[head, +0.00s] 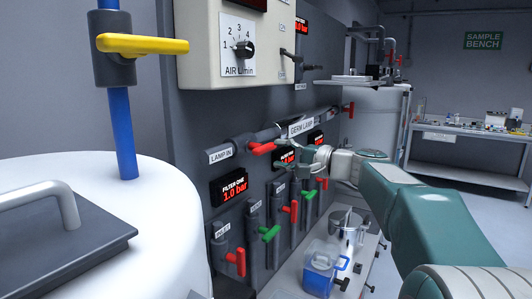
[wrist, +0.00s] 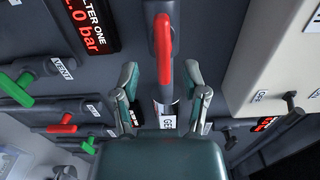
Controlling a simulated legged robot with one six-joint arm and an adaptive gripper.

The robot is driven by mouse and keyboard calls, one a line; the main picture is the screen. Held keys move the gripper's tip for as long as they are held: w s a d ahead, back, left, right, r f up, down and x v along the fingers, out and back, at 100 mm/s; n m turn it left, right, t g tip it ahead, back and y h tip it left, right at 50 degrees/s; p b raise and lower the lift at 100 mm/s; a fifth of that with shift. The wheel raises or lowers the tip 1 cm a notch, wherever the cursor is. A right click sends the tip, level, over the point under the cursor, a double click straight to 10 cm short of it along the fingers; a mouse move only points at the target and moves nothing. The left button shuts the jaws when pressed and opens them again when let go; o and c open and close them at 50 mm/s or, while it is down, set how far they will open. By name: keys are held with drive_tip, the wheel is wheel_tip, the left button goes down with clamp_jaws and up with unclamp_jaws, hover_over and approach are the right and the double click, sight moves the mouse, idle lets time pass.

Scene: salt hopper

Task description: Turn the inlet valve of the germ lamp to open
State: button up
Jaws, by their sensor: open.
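The germ lamp's inlet valve has a red lever handle (head: 262,148) beside the "LAMP IN" label (head: 220,153) on the dark panel. Its handle points right in the head view, roughly along the pipe. In the wrist view the red handle (wrist: 164,55) runs down the picture between the two fingers. The germ lamp label (head: 302,126) is to its right; part of it shows in the wrist view (wrist: 168,122). My gripper (head: 287,158) is close to the handle's right end in the head view. The wrist view shows my gripper (wrist: 165,88) open and empty. Contact with the handle cannot be told.
Below are a "FILTER ONE" display (head: 233,191) reading 1.0 bar and several red and green valves, such as a green one (head: 269,233). A control box (head: 235,45) overhangs above. A yellow-handled valve (head: 142,44) and white tank (head: 110,220) are left. A blue container (head: 320,270) stands below.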

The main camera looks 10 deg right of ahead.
drive_tip(key=v, duration=0.6)
drive_tip(key=shift+s+d, duration=0.25)
drive_tip(key=shift+a, duration=0.1)
